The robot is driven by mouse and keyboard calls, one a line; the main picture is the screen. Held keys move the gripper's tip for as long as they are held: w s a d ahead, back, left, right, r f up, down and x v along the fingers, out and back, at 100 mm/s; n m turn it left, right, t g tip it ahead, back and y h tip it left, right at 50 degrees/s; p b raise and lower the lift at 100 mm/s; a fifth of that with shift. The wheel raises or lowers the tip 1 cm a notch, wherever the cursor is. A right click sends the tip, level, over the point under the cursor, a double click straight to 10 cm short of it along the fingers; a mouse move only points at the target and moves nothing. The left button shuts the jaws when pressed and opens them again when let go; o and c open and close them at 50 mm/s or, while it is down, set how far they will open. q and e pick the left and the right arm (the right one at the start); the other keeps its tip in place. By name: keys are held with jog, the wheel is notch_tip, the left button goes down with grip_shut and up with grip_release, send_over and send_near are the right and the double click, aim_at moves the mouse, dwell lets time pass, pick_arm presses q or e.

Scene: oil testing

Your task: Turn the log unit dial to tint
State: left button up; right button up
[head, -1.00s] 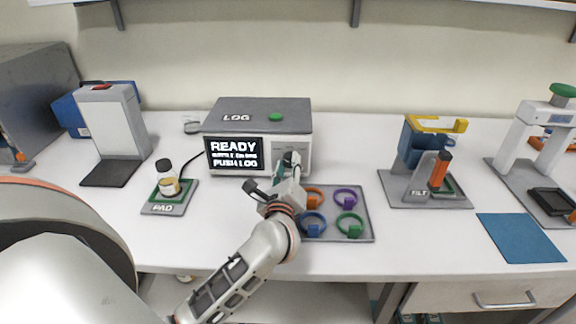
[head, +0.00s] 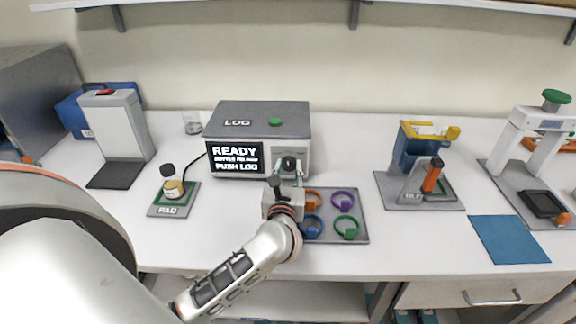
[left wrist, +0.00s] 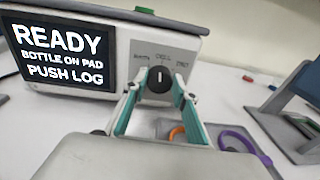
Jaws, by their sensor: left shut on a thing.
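The log unit (head: 262,125) is a grey-topped white box on the bench, with a screen reading READY, BOTTLE ON PAD, PUSH LOG. Its black round dial (left wrist: 159,79) is on the front face, right of the screen; labels sit in an arc above it, too small to read surely. The dial's white mark points about straight up in the left wrist view. My left gripper (left wrist: 158,88) is shut on the dial, with a teal-padded finger at each side. In the head view the left gripper (head: 288,172) stands at the unit's front right. My right gripper is not in view.
A grey tray (head: 361,220) with several coloured rings lies just right of my left gripper. A bottle (head: 172,186) stands on the PAD base (head: 160,211) at left. The tilt stand (head: 405,178) is at right. A green button (head: 275,122) tops the log unit.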

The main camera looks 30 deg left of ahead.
pick_arm(q)
jog(key=m, duration=0.3)
jog(key=shift+m, duration=0.3)
jog(key=m, duration=0.3)
jog(key=shift+d+g, duration=0.15)
jog(key=shift+g, duration=0.15)
jog(key=shift+w+f+m+y, duration=0.1)
jog(key=shift+m+y, duration=0.2)
jog(key=shift+m, duration=2)
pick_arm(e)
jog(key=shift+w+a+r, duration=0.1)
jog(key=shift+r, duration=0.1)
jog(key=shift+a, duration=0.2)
pick_arm(q)
jog(key=o, duration=1.1)
